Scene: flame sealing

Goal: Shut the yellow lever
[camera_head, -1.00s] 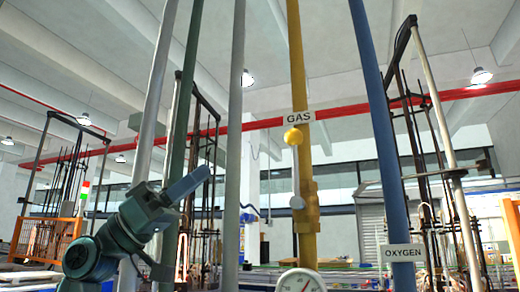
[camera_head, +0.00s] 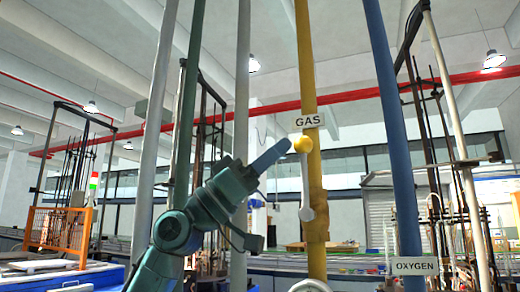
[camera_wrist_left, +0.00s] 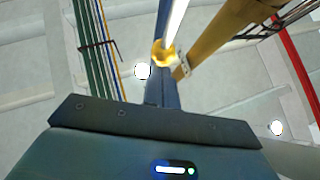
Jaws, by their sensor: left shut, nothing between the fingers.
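The lever's yellow ball knob (camera_head: 303,144) is at the top of its pale handle (camera_head: 306,180). The handle stands nearly upright along the yellow gas pipe (camera_head: 309,75), above a grey pivot (camera_head: 306,214). My left gripper (camera_head: 287,146) has its blue fingers shut and empty. Their tips are at the left side of the knob; I cannot tell whether they touch it. In the left wrist view the knob (camera_wrist_left: 163,52) shows at the far end of the fingers (camera_wrist_left: 161,88), with the pale handle running up from it. My right gripper is not in view.
A GAS label (camera_head: 308,120) is just above the knob. A blue pipe (camera_head: 393,130) with an OXYGEN label (camera_head: 415,266) stands to the right. Grey pipes (camera_head: 240,90) stand left of the lever, close to my left arm. A gauge (camera_head: 310,286) shows at the bottom edge.

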